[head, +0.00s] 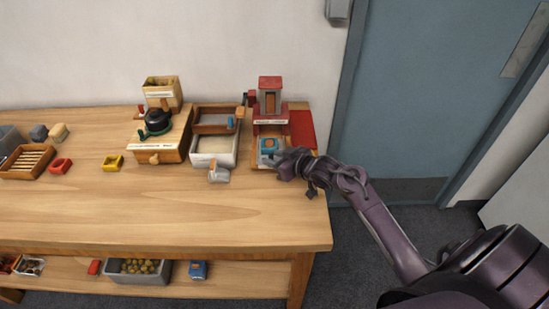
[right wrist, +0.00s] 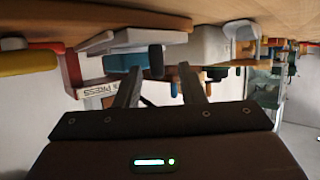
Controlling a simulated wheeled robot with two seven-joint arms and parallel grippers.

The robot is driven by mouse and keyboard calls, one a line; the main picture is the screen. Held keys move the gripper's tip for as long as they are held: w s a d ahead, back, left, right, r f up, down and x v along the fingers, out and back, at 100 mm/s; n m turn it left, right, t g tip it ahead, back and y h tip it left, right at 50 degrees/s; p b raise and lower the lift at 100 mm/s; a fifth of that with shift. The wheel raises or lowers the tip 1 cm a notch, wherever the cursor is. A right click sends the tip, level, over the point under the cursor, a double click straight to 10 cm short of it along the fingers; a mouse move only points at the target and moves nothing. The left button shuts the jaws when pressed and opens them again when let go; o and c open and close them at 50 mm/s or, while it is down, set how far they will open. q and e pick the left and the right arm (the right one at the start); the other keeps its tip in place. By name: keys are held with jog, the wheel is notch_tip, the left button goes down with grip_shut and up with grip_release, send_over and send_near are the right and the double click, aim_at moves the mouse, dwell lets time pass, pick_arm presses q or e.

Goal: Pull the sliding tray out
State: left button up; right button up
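The red press (head: 271,112) stands at the right end of the table. A pale tray (head: 258,165) lies low at its front with a teal block (head: 268,147) on it. In the right wrist view, the tray (right wrist: 118,40) shows as a grey-white slab near the top, with the teal block (right wrist: 122,62) and a dark knob (right wrist: 156,60) below it. My right gripper (head: 283,163) is at the tray's front right. Its fingers (right wrist: 160,78) are apart, with the knob just beyond and between them; contact cannot be told. My left gripper is out of view.
A white-fronted box (head: 215,160) with a grey scoop-like piece (head: 219,175) stands left of the press. A wooden machine with a black top (head: 157,121) stands further left. The table's front (head: 170,215) is clear. A grey bin (head: 140,275) sits on the lower shelf.

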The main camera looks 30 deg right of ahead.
jog(key=b+v, duration=0.1)
jog(key=v, duration=0.6)
jog(key=shift+s+r, duration=0.1)
jog(key=shift+s, duration=0.2)
